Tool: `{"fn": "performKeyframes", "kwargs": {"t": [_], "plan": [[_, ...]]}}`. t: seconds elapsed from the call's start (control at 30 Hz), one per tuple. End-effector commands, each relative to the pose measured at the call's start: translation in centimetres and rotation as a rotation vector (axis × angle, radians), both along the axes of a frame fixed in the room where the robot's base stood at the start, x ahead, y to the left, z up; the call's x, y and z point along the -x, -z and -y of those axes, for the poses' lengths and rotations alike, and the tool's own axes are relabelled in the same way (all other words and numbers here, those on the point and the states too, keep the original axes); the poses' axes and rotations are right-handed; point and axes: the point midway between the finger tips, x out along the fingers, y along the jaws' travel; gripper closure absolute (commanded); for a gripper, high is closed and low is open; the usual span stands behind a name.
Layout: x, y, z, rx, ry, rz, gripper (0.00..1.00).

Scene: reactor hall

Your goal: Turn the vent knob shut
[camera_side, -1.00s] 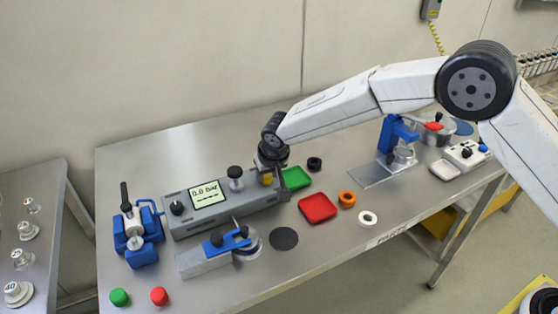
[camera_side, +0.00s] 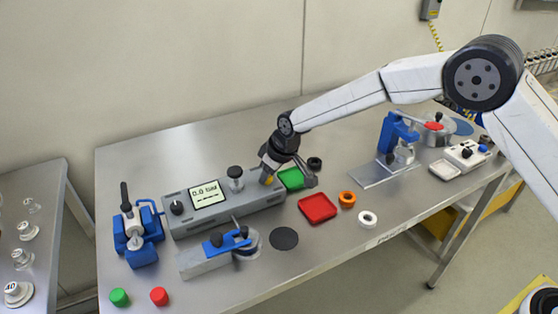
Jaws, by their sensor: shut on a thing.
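A grey box with a lit display (camera_side: 206,194) reading about 0.0 bar stands on the bench. It has a black knob (camera_side: 177,208) at its left and a black-topped knob (camera_side: 235,172) behind the display. My gripper (camera_side: 268,178) is at the box's right end, tilted, with its fingers around a small yellow knob (camera_side: 268,181). The gripper is shut on this knob, which is mostly hidden by the fingers. I cannot read any label that says which knob is the vent.
A green tray (camera_side: 291,178) lies just right of my gripper, and a red tray (camera_side: 318,208) in front of it. A blue-handled fixture (camera_side: 222,250) sits in front of the box.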

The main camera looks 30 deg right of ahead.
Motion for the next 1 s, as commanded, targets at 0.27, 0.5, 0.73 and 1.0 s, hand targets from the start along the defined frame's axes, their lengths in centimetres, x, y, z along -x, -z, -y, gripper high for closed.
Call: {"fn": "performKeyframes", "kwargs": {"t": [0.27,0.5,0.73,1.0], "plan": [[-0.05,-0.03,0.11,0.0,-0.159,-0.002,1.0],[-0.15,-0.02,0.2,0.0,-0.306,-0.002,1.0],[-0.23,-0.01,0.27,0.0,-0.463,-0.002,1.0],[-0.36,-0.01,0.32,0.0,-0.676,-0.002,1.0]]}}
